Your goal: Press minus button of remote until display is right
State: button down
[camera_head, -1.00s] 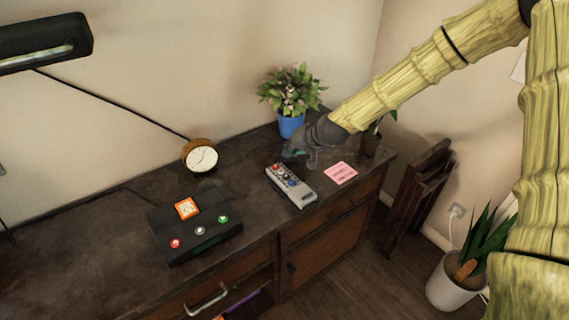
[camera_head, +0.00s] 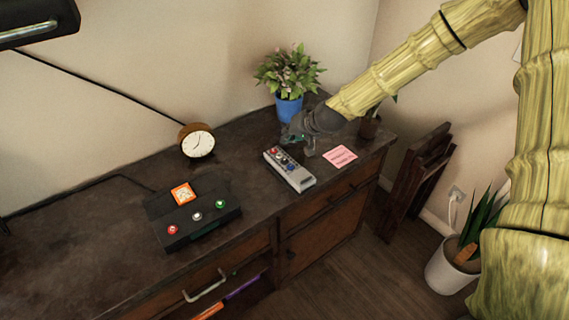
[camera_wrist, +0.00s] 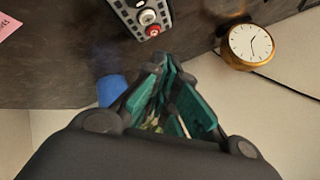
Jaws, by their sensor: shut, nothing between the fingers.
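A black box (camera_head: 215,230) with an orange display (camera_head: 182,193) and red, white and green buttons stands left; the display's content is too small to read.
A pink note (camera_head: 340,156) lies right of the remote. A plant in a blue pot (camera_head: 288,107) stands behind my gripper. A round clock (camera_head: 197,141) stands at the back left. The cabinet top between clock and remote is clear.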

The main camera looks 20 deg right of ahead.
aim_at(287, 159)
jog(key=shift+s+f+b, duration=0.2)
jog(key=shift+f+b, duration=0.15)
jog(key=shift+f, duration=0.25)
jog(key=f, duration=0.1)
jog(key=f+b, duration=0.2)
jog(key=shift+w+f, duration=0.2)
jog(key=shift+w, duration=0.1)
jog(key=shift+s+f+b, duration=0.15)
jog(key=shift+f+b, duration=0.15)
jog(key=shift+f, duration=0.35)
jog(key=shift+f, duration=0.1)
jog(key=shift+f+b, duration=0.3)
jog(key=shift+f+b, duration=0.35)
jog(key=shift+f, duration=0.1)
dwell(1.1)
jog(key=shift+r, duration=0.2)
jog(key=shift+r+p, duration=0.65)
jog(key=shift+r, duration=0.05)
